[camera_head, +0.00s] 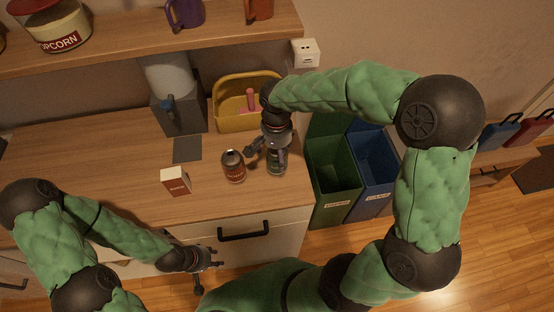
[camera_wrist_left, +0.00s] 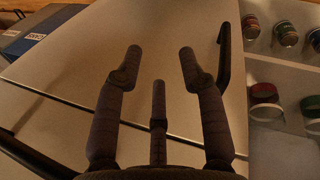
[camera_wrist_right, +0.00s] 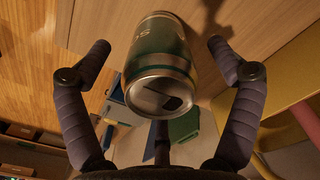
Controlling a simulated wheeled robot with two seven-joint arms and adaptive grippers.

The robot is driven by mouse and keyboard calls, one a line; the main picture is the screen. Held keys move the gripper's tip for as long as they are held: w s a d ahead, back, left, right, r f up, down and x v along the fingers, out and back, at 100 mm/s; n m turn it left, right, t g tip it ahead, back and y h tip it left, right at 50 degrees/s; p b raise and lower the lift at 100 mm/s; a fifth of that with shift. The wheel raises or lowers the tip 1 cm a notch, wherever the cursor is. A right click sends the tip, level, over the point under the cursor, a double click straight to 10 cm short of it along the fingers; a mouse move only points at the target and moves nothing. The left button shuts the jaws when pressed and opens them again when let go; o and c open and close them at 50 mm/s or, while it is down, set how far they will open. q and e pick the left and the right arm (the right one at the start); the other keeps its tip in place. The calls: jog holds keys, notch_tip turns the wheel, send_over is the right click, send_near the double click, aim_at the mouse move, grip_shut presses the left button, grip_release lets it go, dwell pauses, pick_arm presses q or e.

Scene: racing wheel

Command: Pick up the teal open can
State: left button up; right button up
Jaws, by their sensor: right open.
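The teal open can (camera_head: 276,162) stands upright on the wooden counter near its right end, partly hidden by my right gripper (camera_head: 265,148). In the right wrist view the can (camera_wrist_right: 160,62) shows its silver top with a dark opening. It lies between the spread fingers of my right gripper (camera_wrist_right: 158,47), with a gap on both sides. My left gripper (camera_head: 212,260) is low in front of the counter drawers, away from the can. In the left wrist view its fingers (camera_wrist_left: 158,62) are spread and empty.
A dark can with a red label (camera_head: 233,166) stands just left of the teal can. A red and white box (camera_head: 175,182) is further left. A yellow basket (camera_head: 236,116) sits behind. Green (camera_head: 331,178) and blue (camera_head: 373,172) bins stand right of the counter.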

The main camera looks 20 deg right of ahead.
notch_tip(320, 180, down, 5)
jog(key=shift+d+r+b, duration=0.1)
jog(key=shift+b, duration=0.7)
jog(key=c, duration=0.9)
jog(key=shift+o, duration=0.2)
